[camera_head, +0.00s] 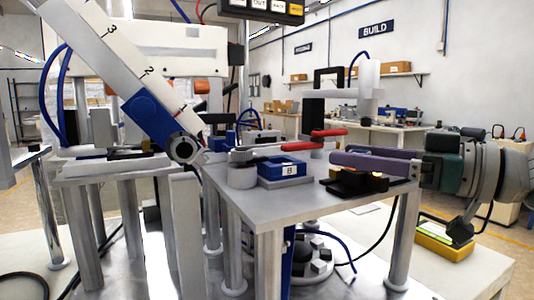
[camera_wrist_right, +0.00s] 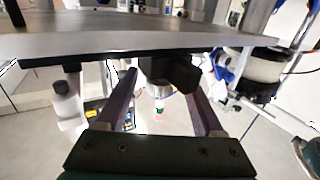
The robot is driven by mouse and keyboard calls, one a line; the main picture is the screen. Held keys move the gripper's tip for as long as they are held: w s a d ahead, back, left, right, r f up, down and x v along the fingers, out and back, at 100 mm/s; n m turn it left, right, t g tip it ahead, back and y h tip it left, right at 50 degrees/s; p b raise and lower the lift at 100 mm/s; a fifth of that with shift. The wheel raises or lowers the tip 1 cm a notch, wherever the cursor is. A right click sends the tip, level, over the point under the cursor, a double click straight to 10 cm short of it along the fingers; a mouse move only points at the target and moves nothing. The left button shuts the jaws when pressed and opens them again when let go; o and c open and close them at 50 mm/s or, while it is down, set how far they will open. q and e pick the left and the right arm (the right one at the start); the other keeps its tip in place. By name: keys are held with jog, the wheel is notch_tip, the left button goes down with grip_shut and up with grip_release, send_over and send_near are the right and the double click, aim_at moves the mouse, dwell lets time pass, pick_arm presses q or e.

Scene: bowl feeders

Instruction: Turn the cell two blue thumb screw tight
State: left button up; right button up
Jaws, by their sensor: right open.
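My right gripper (camera_head: 338,160) reaches in from the right in the head view, its purple fingers level over the right part of the grey metal table (camera_head: 290,207). In the right wrist view, the fingers of the right gripper (camera_wrist_right: 160,74) are apart, with a dark part (camera_wrist_right: 178,72) beyond or between their tips; I cannot tell whether they touch it. I cannot pick out the blue thumb screw with certainty. A blue block labelled B (camera_head: 285,170) sits on the table, left of the fingers. My left gripper is not in view.
Red-handled clamps (camera_head: 305,146) lie behind the blue block. A black fixture (camera_head: 352,182) sits below the purple fingers. A slanted white rail (camera_head: 125,75) with a blue slider (camera_head: 147,108) stands at left. A yellow box (camera_head: 445,240) lies at lower right.

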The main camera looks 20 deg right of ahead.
jog(key=shift+c, duration=0.2)
grip_shut()
dwell(0.3)
jog(key=m+t+h+p, duration=0.1)
jog(key=m+h+p, duration=0.1)
jog(key=h+p, duration=0.1)
jog(key=m+t+h+p, duration=0.1)
jog(key=m+h+p, duration=0.1)
jog(key=p, duration=0.4)
jog(key=m+h+p, duration=0.2)
jog(key=h+p, duration=0.2)
jog(key=p, duration=0.1)
jog(key=shift+r+t+h, duration=0.2)
jog(key=shift+t+h, duration=0.1)
jog(key=shift+t, duration=0.1)
jog(key=shift+f+m+h+p, duration=0.2)
jog(key=shift+m+h+p, duration=0.95)
jog(key=shift+h, duration=0.45)
